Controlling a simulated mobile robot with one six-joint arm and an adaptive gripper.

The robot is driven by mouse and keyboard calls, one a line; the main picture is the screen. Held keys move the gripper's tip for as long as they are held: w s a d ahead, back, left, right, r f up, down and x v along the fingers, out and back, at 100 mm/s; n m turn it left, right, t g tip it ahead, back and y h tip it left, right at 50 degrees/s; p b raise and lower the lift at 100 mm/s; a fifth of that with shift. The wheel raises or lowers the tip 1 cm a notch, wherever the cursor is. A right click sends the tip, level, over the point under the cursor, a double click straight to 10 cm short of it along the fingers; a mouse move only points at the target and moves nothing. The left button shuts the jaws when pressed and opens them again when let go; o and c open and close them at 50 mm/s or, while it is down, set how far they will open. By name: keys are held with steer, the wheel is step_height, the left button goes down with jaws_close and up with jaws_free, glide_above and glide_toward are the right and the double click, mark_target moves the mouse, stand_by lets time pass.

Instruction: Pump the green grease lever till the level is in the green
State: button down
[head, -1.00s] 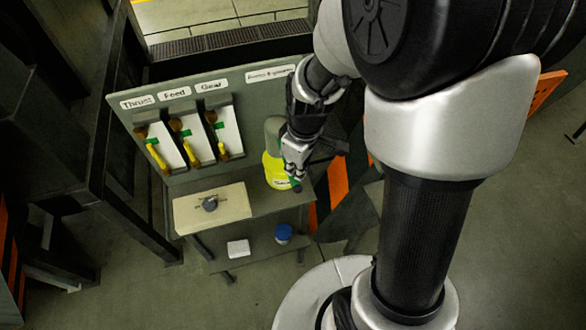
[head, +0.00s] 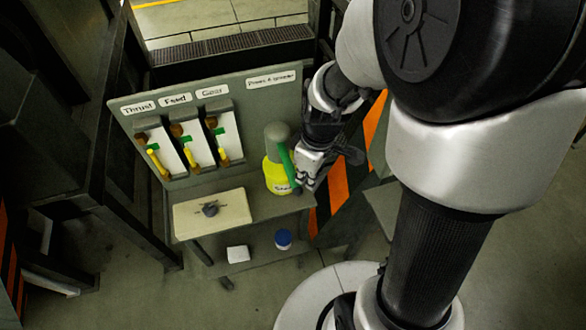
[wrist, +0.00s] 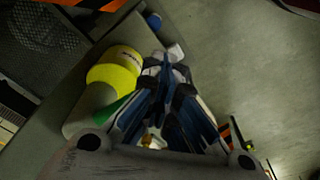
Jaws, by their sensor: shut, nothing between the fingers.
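The green lever (head: 286,164) slants down the right side of a yellow grease pot (head: 275,174) with a grey-green top. Its lower end has a dark knob. My gripper (head: 301,184) is shut and empty, just right of the lever's lower end; I cannot tell whether it touches. In the wrist view the shut fingers (wrist: 166,62) stand right of the yellow pot (wrist: 118,66), and part of the green lever (wrist: 108,109) shows left of them. No level reading can be made out on the pot.
A grey panel (head: 245,108) behind holds three slots labelled Thrust, Feed and Gear, with yellow pointers and green marks. A cream block (head: 231,217) with a dark knob sits on the table left of the pot. A blue-capped jar (head: 283,238) and white box (head: 238,254) are lower down.

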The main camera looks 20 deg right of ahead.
step_height(320, 180, up, 12)
steer(key=s, duration=0.1)
steer(key=shift+d, duration=0.4)
steer(key=shift+s, duration=0.1)
stand_by(0.4)
steer(key=s+a+f+m+t+b, duration=0.2)
steer(key=s+f+m+t+b, duration=0.1)
steer(key=s+m+b, duration=0.5)
steer(key=s+f+b, duration=0.1)
steer(key=s+b, duration=0.1)
steer(key=s, duration=0.2)
steer(key=shift+f+t+h, duration=0.2)
steer(key=shift+t+h, duration=0.2)
steer(key=shift+a, duration=0.1)
